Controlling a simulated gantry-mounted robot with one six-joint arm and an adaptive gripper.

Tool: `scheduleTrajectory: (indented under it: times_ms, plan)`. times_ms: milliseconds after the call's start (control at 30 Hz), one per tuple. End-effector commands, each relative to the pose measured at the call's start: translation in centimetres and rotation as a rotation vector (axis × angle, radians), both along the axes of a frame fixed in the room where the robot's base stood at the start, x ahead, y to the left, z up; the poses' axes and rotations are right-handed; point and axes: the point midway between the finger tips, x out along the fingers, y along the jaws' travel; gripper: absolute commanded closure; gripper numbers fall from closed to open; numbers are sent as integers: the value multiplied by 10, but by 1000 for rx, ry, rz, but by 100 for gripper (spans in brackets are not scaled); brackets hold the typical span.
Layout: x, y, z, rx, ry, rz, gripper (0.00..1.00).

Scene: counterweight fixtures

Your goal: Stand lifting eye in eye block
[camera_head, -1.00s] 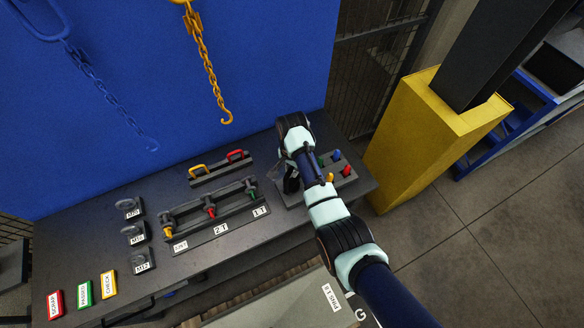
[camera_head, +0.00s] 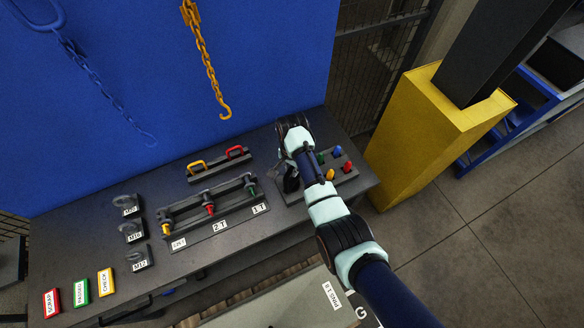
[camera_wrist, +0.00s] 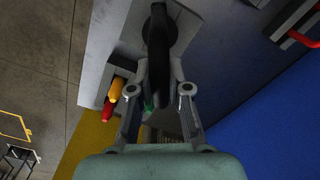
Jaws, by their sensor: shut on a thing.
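My gripper (camera_wrist: 158,88) is shut on a dark ring-like piece, which looks like the lifting eye (camera_wrist: 158,45). It shows between and beyond the fingertips in the wrist view. In the head view my gripper (camera_head: 290,183) is low over the left part of a grey block with coloured pegs (camera_head: 346,181) at the bench's right end. My arm hides part of that block, and I cannot tell whether the held piece touches it. Three small dark blocks labelled M20 (camera_head: 128,210), M16 (camera_head: 133,236) and M12 (camera_head: 141,265) stand at the bench's left, with grey eyes on them.
A rack with shackle-like pieces (camera_head: 210,210) lies mid-bench, with a holder of yellow and red handles (camera_head: 218,170) behind it. Scrap, passed and check tags (camera_head: 80,292) lie front left. A yellow post (camera_head: 415,135) stands right of the bench.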

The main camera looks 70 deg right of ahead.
Motion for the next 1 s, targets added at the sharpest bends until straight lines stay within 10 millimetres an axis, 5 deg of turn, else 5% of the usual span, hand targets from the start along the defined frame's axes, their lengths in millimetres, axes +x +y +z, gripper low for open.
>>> scheduleTrajectory:
  times_ms: [200, 567, 1000]
  plan:
    - [0, 0, 1, -1, -1, 0, 54]
    - [0, 0, 6, -1, -2, 0, 54]
    - [1, -1, 103, -4, -3, 0, 54]
